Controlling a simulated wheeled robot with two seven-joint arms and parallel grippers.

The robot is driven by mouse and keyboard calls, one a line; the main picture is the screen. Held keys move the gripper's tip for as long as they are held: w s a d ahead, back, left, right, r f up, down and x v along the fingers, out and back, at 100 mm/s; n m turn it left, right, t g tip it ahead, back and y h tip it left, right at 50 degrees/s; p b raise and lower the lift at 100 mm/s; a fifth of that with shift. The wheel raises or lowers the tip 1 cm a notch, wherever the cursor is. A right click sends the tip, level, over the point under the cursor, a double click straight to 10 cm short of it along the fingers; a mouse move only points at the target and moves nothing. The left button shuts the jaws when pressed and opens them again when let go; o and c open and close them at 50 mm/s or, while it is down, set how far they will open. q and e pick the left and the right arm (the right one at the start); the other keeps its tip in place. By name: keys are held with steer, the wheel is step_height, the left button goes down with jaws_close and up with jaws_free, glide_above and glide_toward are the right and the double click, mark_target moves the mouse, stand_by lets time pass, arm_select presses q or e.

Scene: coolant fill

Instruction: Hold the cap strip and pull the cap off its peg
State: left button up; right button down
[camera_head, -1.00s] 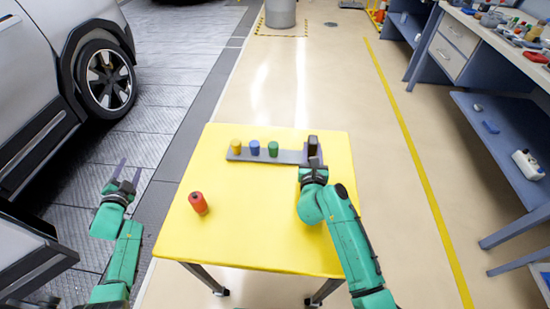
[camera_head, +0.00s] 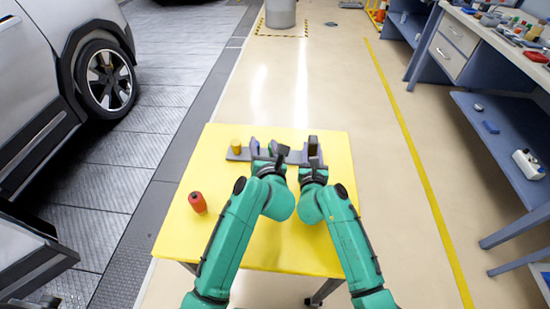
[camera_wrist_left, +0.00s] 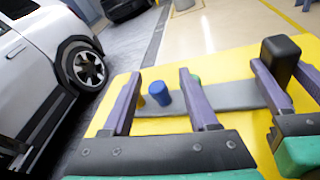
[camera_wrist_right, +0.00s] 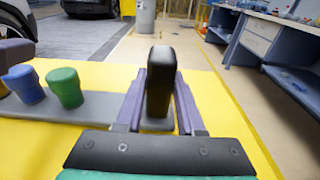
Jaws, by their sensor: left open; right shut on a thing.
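The grey cap strip (camera_head: 231,155) lies along the far side of the yellow table. A yellow cap (camera_head: 236,146) stands at its left end. A blue cap (camera_wrist_left: 161,94) and a green cap (camera_wrist_right: 66,88) stand further right. A dark upright block (camera_wrist_right: 160,80) is at the strip's right end. My right gripper (camera_wrist_right: 160,72) is shut on that block. My left gripper (camera_head: 267,149) is open over the strip. In the left wrist view, the blue cap shows between its fingers, apart from them, and its right finger mostly hides the green cap.
A red bottle-like object (camera_head: 197,202) stands on the left of the yellow table (camera_head: 190,245). A car (camera_head: 60,60) is at the left. A workbench with shelves (camera_head: 500,110) is at the right. The table's left front is otherwise clear.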

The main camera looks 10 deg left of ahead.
arm_select(q)
steer(key=s+d+f+n, duration=0.1)
steer(key=s+d+f+n+g+h, duration=0.1)
steer(key=d, duration=0.1)
steer(key=shift+s+d+f+g+h, duration=0.1)
steer(key=shift+s+g+h, duration=0.15)
steer(key=shift+g+h, duration=0.05)
steer(key=shift+w+f+n, duration=0.2)
steer(key=shift+f+n, duration=0.05)
steer(key=shift+n, duration=0.05)
steer(key=x, duration=1.1)
steer(key=shift+w+f, duration=0.15)
steer(key=shift+w, duration=0.05)
steer(key=c, duration=0.8)
steer(key=shift+r, duration=0.4)
steer(key=shift+r, duration=2.45)
steer(key=shift+r, duration=2)
